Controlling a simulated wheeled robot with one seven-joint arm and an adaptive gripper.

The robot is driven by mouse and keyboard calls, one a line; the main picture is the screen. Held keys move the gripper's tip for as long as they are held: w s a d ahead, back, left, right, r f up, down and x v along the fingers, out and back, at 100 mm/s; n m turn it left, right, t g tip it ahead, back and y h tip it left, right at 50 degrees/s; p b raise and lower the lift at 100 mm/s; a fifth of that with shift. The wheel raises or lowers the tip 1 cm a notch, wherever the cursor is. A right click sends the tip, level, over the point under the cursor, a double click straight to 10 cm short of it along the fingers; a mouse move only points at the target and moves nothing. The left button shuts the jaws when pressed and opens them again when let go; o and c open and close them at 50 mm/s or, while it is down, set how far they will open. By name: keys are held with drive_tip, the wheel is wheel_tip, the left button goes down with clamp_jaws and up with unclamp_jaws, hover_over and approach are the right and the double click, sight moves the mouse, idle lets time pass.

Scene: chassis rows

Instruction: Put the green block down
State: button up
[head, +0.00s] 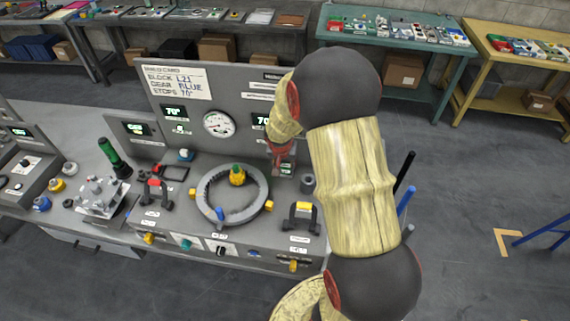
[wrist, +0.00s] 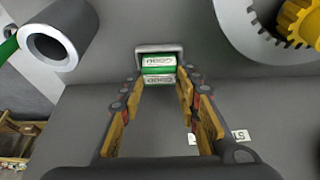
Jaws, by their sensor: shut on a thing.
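The green block (wrist: 158,68) shows in the wrist view, green with white lettered labels, between the tips of my fingers. My gripper (wrist: 157,82) is shut on it. A grey frame (wrist: 158,47) lies right around the block's far end; I cannot tell whether the block is inside it or just above it. In the head view my gripper (head: 283,158) is over the right part of the grey console (head: 200,104), right of the ring. My arm and fingers hide the block there.
A grey ring (head: 204,188) with a yellow gear (head: 237,176) stands left of my gripper. A black-and-yellow handle (head: 302,215) is in front. A grey cylinder (wrist: 55,47) is close by in the wrist view. A card (head: 177,82) reads block L21, gear blue.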

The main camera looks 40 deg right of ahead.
drive_tip(key=shift+f, duration=0.15)
drive_tip(key=o, duration=1.1)
drive_tip(key=shift+o, duration=0.5)
